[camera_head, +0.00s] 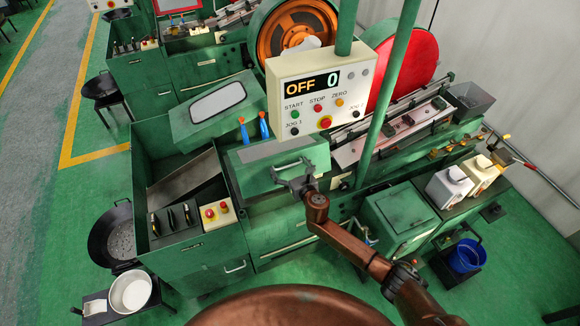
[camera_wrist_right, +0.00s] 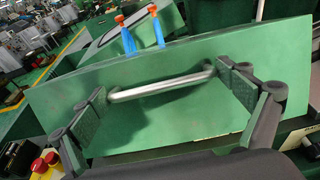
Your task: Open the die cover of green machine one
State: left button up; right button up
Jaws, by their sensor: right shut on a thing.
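The die cover (camera_head: 262,168) of the near green machine is a green panel below the control box; its front face (camera_wrist_right: 160,120) fills much of the right wrist view. A silver bar handle (camera_wrist_right: 160,86) is fixed across it. My right gripper (camera_head: 293,176) is at the cover's front, with its two fingers at opposite ends of the handle, shut on it lengthwise. In the wrist view the fingers (camera_wrist_right: 168,98) flank the bar. The cover looks lowered onto the machine, though its lower edge is partly hidden by my gripper. My left gripper is not in view.
A control box (camera_head: 318,95) reading OFF 0 hangs above the cover on green posts. Blue and orange tools (camera_head: 264,126) stand behind the cover. A red and yellow button box (camera_head: 216,213) sits to the left. A green cabinet (camera_head: 398,215) stands to the right.

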aim_at(288, 154)
jog(key=shift+w+a+r+p, duration=0.1)
jog(key=shift+w+r+p, duration=0.25)
jog(key=shift+r+p, duration=0.4)
jog(key=shift+w+r+p, duration=0.4)
jog(key=shift+r+p, duration=0.05)
jog(key=shift+r, duration=0.6)
jog(key=shift+w+a+r+p, duration=0.1)
jog(key=shift+w+r+p, duration=0.25)
jog(key=shift+r+p, duration=0.4)
jog(key=shift+r, duration=0.15)
jog(key=o, duration=1.4)
jog(key=shift+c, duration=0.2)
jog(key=shift+s, duration=0.2)
jog(key=v, duration=1.1)
jog(key=shift+s+d, duration=0.25)
jog(key=shift+s, duration=0.1)
